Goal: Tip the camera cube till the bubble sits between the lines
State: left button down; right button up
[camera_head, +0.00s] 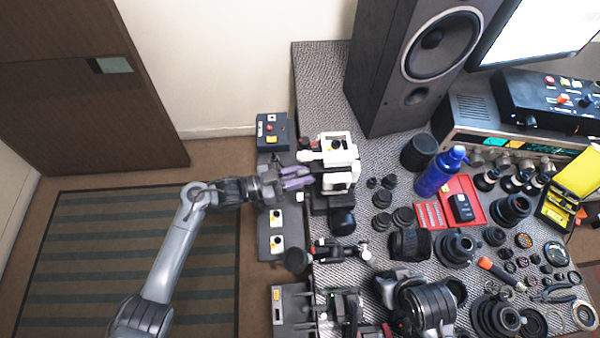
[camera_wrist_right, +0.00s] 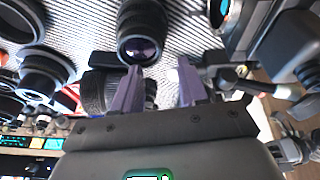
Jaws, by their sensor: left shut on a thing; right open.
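A white-and-black unit (camera_head: 340,182) stands at the table's left edge, and I take it for the camera cube. A white frame-like part (camera_head: 335,148) sits just behind it. My left gripper (camera_head: 300,179), with purple fingers, reaches in from the left and is shut on a part at the unit's left side. The fingers hide that part, so I cannot tell its shape. The bubble and its lines are too small to make out. My right gripper (camera_wrist_right: 158,88) is open in the right wrist view, with nothing held between its purple fingers.
A dark lens (camera_wrist_right: 140,32) lies just beyond the right fingertips. Lenses and rings crowd the table's right side, with a blue bottle (camera_head: 440,170) and red tray (camera_head: 466,202). A speaker (camera_head: 400,75) stands behind. A button box (camera_head: 271,131) sits by the left edge. Floor lies left.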

pick_arm(q)
jog(key=c, duration=1.1)
grip_release()
jog(key=shift+w, duration=0.1)
pick_arm(e)
jog(key=shift+d, duration=0.1)
pick_arm(q)
jog(key=shift+a, duration=0.1)
jog(key=v, duration=1)
jog(key=shift+a, duration=0.4)
pick_arm(e)
jog(key=shift+r, duration=0.2)
